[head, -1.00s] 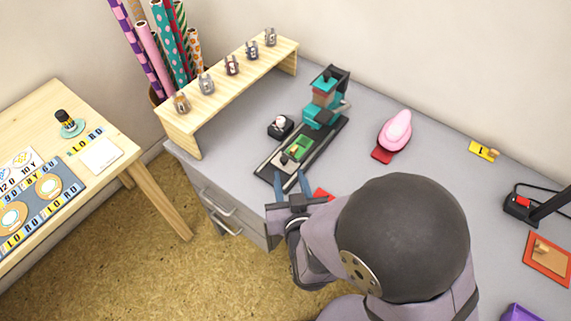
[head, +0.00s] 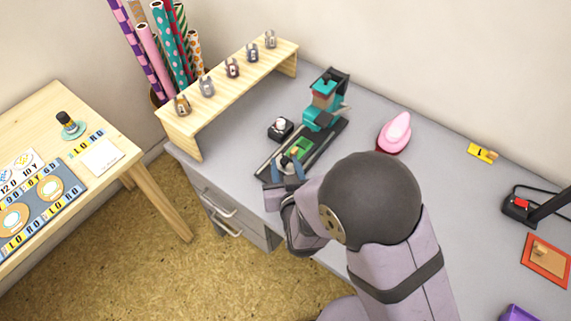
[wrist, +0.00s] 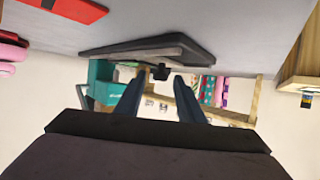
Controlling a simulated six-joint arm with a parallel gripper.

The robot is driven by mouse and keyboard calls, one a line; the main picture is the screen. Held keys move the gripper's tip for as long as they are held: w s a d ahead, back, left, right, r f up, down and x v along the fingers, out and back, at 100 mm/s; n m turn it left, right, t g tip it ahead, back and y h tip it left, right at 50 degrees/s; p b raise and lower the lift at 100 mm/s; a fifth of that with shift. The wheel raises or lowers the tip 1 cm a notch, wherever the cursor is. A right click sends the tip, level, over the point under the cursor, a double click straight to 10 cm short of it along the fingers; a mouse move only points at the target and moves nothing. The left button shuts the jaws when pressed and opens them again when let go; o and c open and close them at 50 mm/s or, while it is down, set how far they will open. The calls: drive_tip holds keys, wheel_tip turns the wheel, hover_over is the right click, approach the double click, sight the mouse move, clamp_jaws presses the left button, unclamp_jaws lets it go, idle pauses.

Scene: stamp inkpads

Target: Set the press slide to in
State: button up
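The teal and black press (head: 325,102) stands on the grey desk, its dark base rail running toward the front left. The green slide (head: 303,146) sits on the rail, in front of the press head, with a small knob (head: 295,151) at its near end. My gripper (head: 287,168) is at the front end of the rail, its blue fingers apart and nothing held. In the wrist view, which looks upside down, a dark knob (wrist: 161,72) shows just beyond and between the open fingertips (wrist: 160,88). The press (wrist: 101,85) is at the left there.
A small black pad with a white-topped knob (head: 280,127) stands left of the rail. A pink stapler-like thing (head: 395,131) is to the right. A wooden shelf (head: 240,62) bears several small stamps.

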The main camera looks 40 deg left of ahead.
sight(294, 150)
drive_tip(key=shift+c, duration=0.7)
clamp_jaws()
drive_tip(key=shift+w+b, duration=0.45)
drive_tip(key=shift+w, duration=1.7)
drive_tip(key=shift+r, duration=0.1)
drive_tip(key=shift+o, duration=0.7)
unclamp_jaws()
drive_tip(key=shift+w, duration=0.15)
drive_tip(key=shift+s+d, duration=0.1)
drive_tip(key=shift+s, duration=0.1)
drive_tip(key=shift+b+v, duration=0.35)
drive_tip(key=shift+v, duration=3.15)
